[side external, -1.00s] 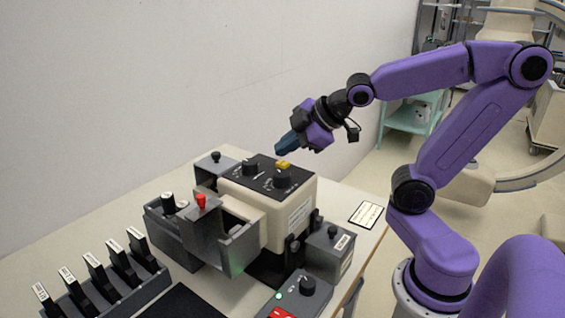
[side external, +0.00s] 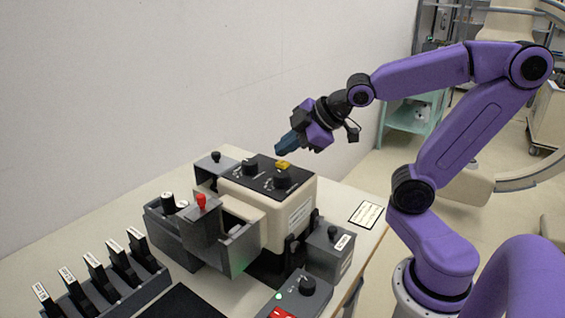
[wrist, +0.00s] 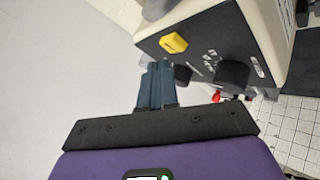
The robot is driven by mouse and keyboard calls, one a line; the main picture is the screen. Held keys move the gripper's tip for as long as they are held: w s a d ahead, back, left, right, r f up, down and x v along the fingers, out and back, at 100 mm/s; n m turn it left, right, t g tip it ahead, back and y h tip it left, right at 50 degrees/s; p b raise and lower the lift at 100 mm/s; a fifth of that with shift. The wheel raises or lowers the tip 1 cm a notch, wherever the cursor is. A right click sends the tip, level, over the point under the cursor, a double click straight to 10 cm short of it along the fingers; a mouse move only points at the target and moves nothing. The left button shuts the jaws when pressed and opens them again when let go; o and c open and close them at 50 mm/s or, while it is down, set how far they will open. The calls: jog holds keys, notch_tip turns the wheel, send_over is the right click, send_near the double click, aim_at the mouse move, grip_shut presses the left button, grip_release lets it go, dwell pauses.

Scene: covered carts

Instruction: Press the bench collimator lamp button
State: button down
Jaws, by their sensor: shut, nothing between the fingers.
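The yellow button (side external: 283,164) sits on the black top panel of the cream collimator box (side external: 285,215), beside black knobs. It also shows in the wrist view (wrist: 174,43), just beyond the fingertips. My gripper (side external: 280,150) points down and left, its blue fingers shut and empty. In the side view the fingertips are a little above the button, with a small gap between. In the wrist view the closed fingers (wrist: 157,68) partly cover one knob, and the button is in clear sight.
Black knobs (side external: 250,167) stand up from the panel close to the button. Grey covered boxes, one with a red knob (side external: 201,201), flank the collimator. A rack of black labelled levers (side external: 95,265) is at front left. A white wall (side external: 150,80) stands behind.

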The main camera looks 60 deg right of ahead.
aim_at(286, 164)
jog(key=shift+f, duration=0.25)
jog(key=shift+f, duration=0.2)
jog(key=shift+f, duration=0.4)
dwell(0.8)
jog(key=shift+r, duration=0.85)
jog(key=shift+r, duration=2.5)
